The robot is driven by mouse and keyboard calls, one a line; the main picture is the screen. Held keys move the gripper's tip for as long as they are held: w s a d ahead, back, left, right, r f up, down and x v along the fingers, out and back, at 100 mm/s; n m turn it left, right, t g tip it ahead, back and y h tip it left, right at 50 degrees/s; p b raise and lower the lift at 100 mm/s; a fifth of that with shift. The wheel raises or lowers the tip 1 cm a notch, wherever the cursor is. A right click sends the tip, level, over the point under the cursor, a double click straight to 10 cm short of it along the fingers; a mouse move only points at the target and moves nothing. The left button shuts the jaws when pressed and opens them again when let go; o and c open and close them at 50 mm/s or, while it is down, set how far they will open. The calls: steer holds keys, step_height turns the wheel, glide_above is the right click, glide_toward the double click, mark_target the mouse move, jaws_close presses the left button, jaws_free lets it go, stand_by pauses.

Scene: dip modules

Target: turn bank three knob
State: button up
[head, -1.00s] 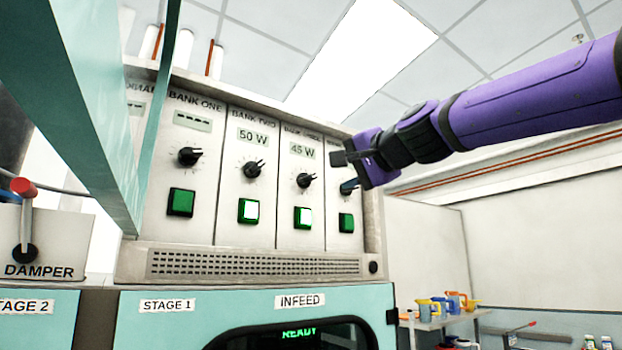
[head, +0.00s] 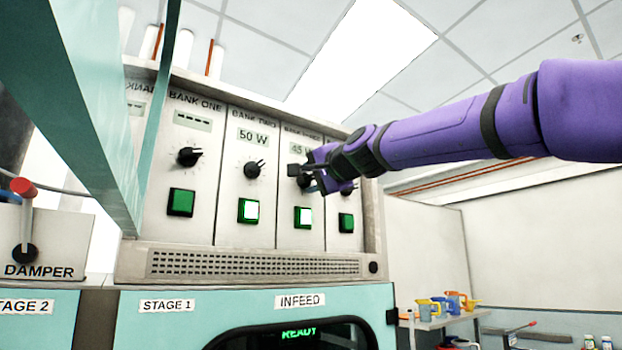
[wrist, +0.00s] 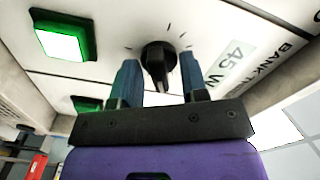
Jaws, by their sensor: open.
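The bank three knob (wrist: 158,62) is black and shows in the wrist view between the fingertips of my gripper (wrist: 158,75). The gripper is open, one blue-grey finger on each side of the knob with a visible gap; I cannot tell how far the fingers reach along it. Beside it is the bank three display (wrist: 233,62), reading 45 W. In the head view my gripper (head: 303,178) covers most of this knob and part of the display. The lit green bank three button (head: 303,217) sits below.
To the left are the bank two knob (head: 253,170) and bank one knob (head: 189,157). Another knob (head: 348,190) is partly behind my gripper at right. A teal post (head: 160,110) stands at the left. Free air lies right of the panel.

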steer(key=shift+w+a, duration=0.1)
steer(key=shift+w, duration=0.05)
steer(key=shift+c, duration=0.2)
jaws_close()
steer(key=shift+f+m, duration=0.1)
steer(key=shift+m, duration=1.7)
